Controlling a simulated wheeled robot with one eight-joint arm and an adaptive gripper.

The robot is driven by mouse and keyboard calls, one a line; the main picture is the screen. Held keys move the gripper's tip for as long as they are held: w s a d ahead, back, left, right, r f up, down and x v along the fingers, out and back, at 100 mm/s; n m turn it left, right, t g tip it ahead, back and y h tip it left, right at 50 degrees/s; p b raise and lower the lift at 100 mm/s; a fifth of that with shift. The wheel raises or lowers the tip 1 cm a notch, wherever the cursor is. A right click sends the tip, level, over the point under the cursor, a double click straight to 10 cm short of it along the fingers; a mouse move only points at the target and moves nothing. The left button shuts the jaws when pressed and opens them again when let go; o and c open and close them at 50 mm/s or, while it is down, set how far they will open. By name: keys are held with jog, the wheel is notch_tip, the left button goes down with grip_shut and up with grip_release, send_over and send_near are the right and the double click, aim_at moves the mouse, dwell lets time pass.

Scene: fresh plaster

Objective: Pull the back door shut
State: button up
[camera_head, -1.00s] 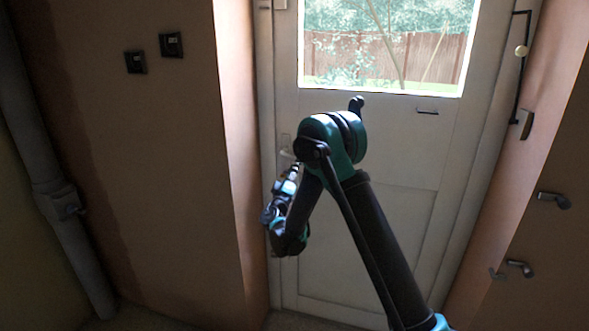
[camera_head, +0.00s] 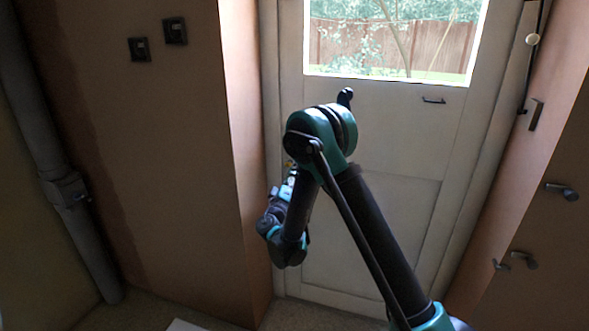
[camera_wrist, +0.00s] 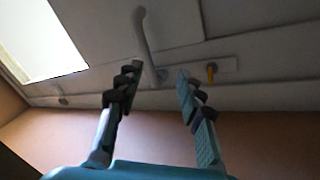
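The white back door (camera_head: 395,135) with a glass pane fills the middle of the head view and sits in or close to its frame; I cannot tell whether a narrow gap is left. In the wrist view the door (camera_wrist: 110,25) shows its pale lever handle (camera_wrist: 146,38) on a long plate (camera_wrist: 228,66) with a yellow key or knob (camera_wrist: 211,72). My gripper (camera_wrist: 155,82) is open and empty, its fingertips apart near the plate, with the lever's base between them in the picture. Contact is not clear. In the head view my arm hides the handle.
A reddish wall corner (camera_head: 238,150) stands left of the door, with two dark switches (camera_head: 158,40) and a grey pipe (camera_head: 70,190) further left. The right wall carries several small fittings (camera_head: 562,190). A pale flat thing (camera_head: 186,326) lies on the floor.

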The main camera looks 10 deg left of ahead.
jog(key=w+d+m+g+h, duration=0.1)
jog(key=d+m+g+h, duration=0.4)
jog(key=d, duration=1.2)
jog(key=s+d+f+m+g, duration=0.1)
jog(key=s+d+g, duration=0.2)
jog(key=d, duration=0.4)
jog(key=s+d+f+m+g, duration=0.1)
jog(key=s+d+g, duration=0.25)
jog(key=d, duration=0.35)
jog(key=s+d+f+m+g+y, duration=0.1)
jog(key=s+d+f+g+y, duration=0.1)
jog(key=s+d+f, duration=0.3)
jog(key=s+d+g+y, duration=0.1)
jog(key=s+d+g, duration=0.1)
jog(key=s, duration=0.6)
jog(key=s+a+f+m+g+y, duration=0.1)
jog(key=s+f+y, duration=0.1)
jog(key=s, duration=0.5)
jog(key=s+a+f+g+y, duration=0.1)
jog(key=s+a+f+y, duration=0.1)
jog(key=s, duration=0.6)
jog(key=shift+a+f+m+y, duration=0.15)
jog(key=shift+f+m+y, duration=0.35)
jog(key=shift+y, duration=0.3)
jog(key=shift+g, duration=0.25)
